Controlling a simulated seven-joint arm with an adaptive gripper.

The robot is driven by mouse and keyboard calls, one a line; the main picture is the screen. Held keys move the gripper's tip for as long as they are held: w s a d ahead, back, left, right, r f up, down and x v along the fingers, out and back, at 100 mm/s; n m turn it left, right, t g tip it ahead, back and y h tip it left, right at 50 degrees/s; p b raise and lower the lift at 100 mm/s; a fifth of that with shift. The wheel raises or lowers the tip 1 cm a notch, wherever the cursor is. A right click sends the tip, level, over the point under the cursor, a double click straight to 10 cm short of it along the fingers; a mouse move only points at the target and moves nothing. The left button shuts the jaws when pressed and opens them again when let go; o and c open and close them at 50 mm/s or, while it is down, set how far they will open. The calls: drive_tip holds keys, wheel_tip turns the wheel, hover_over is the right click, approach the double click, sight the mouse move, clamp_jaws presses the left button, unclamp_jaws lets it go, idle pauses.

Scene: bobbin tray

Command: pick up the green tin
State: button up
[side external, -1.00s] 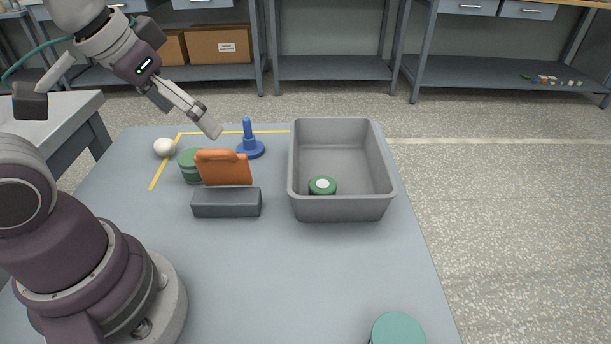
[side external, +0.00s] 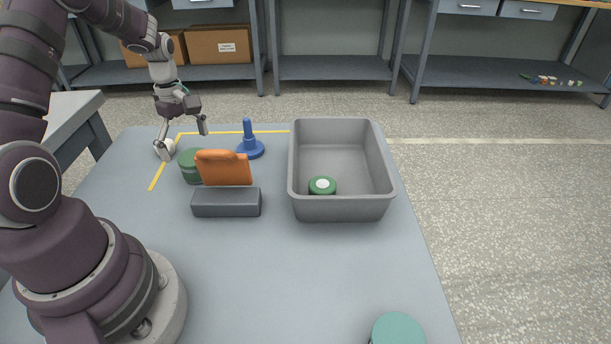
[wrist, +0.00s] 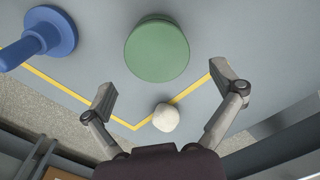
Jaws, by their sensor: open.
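The green tin (side external: 188,167) stands on the table, partly hidden by an orange block-like item in the side view. In the wrist view the tin (wrist: 157,50) shows its round plain top, just beyond the fingertips and roughly centred between them. My gripper (side external: 184,138) is open and empty above the table, pointing down, a little behind and above the tin. In the wrist view my gripper (wrist: 163,88) has its fingers spread wide, with a white ball (wrist: 166,117) visible between them.
The orange item (side external: 224,168) and a grey block (side external: 227,202) stand in front of the tin. A blue peg on a disc (side external: 250,150) is to its right. A grey bin (side external: 342,208) holds a green bobbin with a white centre (side external: 322,186). A teal round object (side external: 398,330) is at the front.

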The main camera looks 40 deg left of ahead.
sight(192, 155)
drive_tip(key=f, duration=0.4)
drive_tip(key=shift+w+d+f, duration=0.1)
drive_tip(key=shift+d+f, duration=0.2)
drive_tip(key=shift+d, duration=0.05)
drive_tip(key=c, duration=1.2)
